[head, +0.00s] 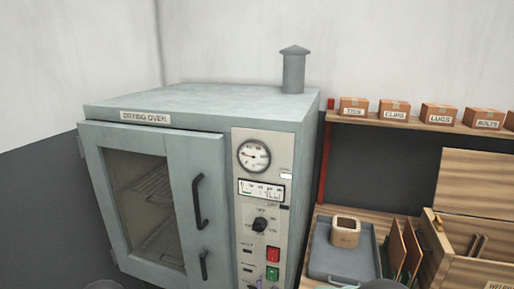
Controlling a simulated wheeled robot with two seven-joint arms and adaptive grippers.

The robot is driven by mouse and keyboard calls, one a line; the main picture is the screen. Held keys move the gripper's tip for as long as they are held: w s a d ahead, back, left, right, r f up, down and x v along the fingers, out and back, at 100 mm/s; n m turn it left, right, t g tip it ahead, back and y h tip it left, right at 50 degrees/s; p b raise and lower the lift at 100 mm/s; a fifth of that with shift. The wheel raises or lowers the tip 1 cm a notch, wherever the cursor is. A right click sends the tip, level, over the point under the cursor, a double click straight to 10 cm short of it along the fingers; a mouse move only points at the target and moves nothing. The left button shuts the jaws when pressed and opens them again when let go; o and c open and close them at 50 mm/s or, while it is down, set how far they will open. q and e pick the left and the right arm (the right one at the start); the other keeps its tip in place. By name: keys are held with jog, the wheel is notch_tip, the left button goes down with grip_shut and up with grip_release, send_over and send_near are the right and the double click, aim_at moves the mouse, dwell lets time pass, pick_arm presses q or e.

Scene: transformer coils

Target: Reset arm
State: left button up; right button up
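Neither gripper shows clearly in the head view. Small rounded grey shapes at the bottom edge, left and right of centre, may be parts of my arms, but no fingers can be made out. The grey drying oven (200,100) fills the middle left. Its windowed door (180,180) looks shut, with two dark handles, and wire racks show behind the glass with nothing plain on them. A tan, square, hollow coil-like block (345,232) sits in a grey tray (345,263) on the wooden bench to the right of the oven.
A control panel (262,205) with a gauge, dial, and red and green buttons is on the oven's front right. Upright brown boards (405,250) and an open wooden box (470,262) stand right of the tray. A shelf (400,122) holds several labelled cartons above.

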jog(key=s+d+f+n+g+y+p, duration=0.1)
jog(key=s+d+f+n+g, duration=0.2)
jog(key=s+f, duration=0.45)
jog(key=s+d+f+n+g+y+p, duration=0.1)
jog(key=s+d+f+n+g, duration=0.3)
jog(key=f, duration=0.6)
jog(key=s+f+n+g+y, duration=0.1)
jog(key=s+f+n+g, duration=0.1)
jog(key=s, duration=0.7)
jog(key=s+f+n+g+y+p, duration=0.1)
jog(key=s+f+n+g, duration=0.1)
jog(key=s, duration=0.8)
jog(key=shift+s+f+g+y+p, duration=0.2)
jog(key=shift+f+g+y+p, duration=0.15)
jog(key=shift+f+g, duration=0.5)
